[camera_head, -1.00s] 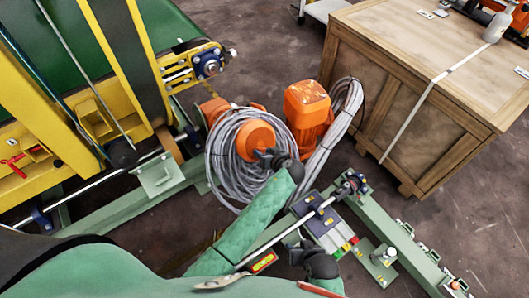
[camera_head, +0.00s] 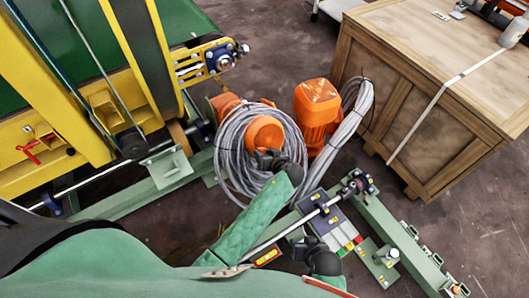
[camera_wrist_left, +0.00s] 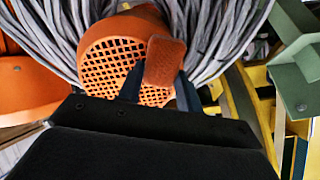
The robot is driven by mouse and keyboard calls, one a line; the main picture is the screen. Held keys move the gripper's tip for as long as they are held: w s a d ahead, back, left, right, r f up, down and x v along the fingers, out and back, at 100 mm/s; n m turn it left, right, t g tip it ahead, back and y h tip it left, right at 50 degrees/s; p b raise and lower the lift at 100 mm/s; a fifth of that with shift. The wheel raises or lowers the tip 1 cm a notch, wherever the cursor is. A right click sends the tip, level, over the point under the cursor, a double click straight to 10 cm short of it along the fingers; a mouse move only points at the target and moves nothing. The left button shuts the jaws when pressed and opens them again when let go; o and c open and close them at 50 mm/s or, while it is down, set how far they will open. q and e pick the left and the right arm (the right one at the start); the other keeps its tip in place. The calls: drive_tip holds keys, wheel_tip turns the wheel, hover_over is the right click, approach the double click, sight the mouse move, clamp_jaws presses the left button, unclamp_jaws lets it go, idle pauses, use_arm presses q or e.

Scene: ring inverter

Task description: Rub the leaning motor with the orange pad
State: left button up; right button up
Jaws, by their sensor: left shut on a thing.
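An orange motor (camera_head: 264,133) with a round grille end sits tilted inside a coil of grey cable (camera_head: 232,150). In the left wrist view its grille (camera_wrist_left: 112,62) faces the camera. My left gripper (camera_head: 268,158) is at the lower edge of the grille end. It is shut on an orange pad (camera_wrist_left: 166,62), which overlaps the right part of the grille in the wrist view. I cannot tell whether the pad touches it. A second orange motor (camera_head: 318,108) stands to the right. My right gripper (camera_head: 323,260) is low in the head view, its fingers unclear.
A large wooden crate (camera_head: 430,120) stands at the right. A yellow and green conveyor frame (camera_head: 85,120) fills the left. A green beam with a shaft and blocks (camera_head: 385,225) lies at the lower right. Bare floor (camera_head: 270,50) shows between conveyor and crate.

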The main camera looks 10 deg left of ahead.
use_arm(q)
drive_tip(key=shift+p+v, duration=0.8)
drive_tip(key=shift+v, duration=1.95)
drive_tip(key=shift+d, duration=0.15)
drive_tip(key=shift+p+v, duration=0.5)
drive_tip(key=shift+v, duration=0.9)
